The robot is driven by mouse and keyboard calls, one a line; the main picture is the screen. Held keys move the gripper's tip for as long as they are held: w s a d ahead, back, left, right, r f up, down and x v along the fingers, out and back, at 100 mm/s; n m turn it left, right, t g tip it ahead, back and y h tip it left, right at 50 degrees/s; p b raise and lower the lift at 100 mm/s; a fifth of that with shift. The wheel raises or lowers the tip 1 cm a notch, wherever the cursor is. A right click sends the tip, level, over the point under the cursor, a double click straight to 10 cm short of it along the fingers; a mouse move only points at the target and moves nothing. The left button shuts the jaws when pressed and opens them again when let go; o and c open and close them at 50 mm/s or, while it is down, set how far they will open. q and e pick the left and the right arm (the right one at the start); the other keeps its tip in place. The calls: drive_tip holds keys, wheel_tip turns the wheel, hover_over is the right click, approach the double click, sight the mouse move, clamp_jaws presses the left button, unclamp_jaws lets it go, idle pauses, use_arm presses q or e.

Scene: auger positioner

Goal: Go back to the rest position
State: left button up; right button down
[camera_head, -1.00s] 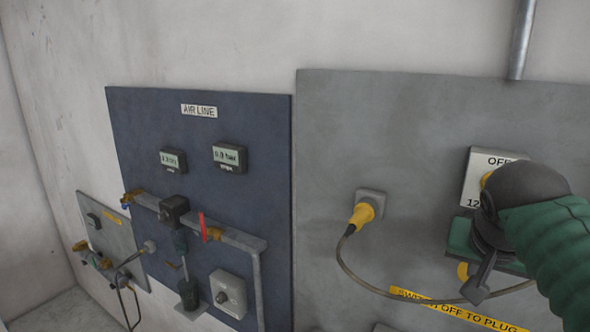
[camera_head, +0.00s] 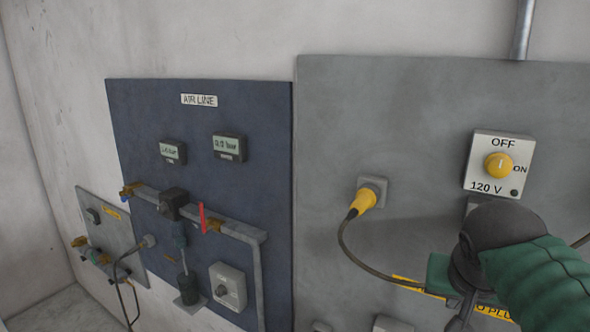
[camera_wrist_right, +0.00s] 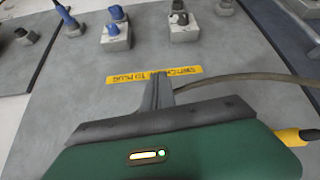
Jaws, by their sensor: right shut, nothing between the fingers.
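My right gripper (camera_head: 462,318) hangs in front of the grey panel at lower right in the head view, below the 120 V switch box. In the right wrist view its narrow fingers (camera_wrist_right: 159,90) are together, with nothing between them. They point toward the yellow label strip (camera_wrist_right: 152,75), and I see free panel around them. My green right forearm comes in from the right edge of the head view and hides part of the panel and label. My left gripper is in neither view.
The grey panel (camera_head: 330,130) carries a yellow plug (camera_head: 363,201) with a dark cable and the switch box (camera_head: 497,163) with a yellow knob. The blue air line panel (camera_head: 255,110) stands left. A blue plug (camera_wrist_right: 68,20) and knob boxes (camera_wrist_right: 117,35) show in the wrist view.

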drive_tip(key=s+a+f+n+g+y+b, duration=0.1)
drive_tip(key=a+f+n+b, duration=0.15)
drive_tip(key=f, duration=1.05)
drive_tip(key=a+f+n+g+y+b, duration=0.1)
drive_tip(key=f+b, duration=0.2)
drive_tip(key=f, duration=1)
drive_tip(key=s+a+f+b, duration=0.1)
drive_tip(key=s+f, duration=0.4)
drive_tip(key=f, duration=0.4)
drive_tip(key=s+a+f+n+g+y+b, duration=0.1)
drive_tip(key=s+f+b, duration=0.1)
drive_tip(key=s+f, duration=0.3)
wheel_tip(320, 180, down, 4)
drive_tip(key=shift+a+f+g, duration=0.2)
drive_tip(key=shift+a+g, duration=0.1)
drive_tip(key=shift+a, duration=0.05)
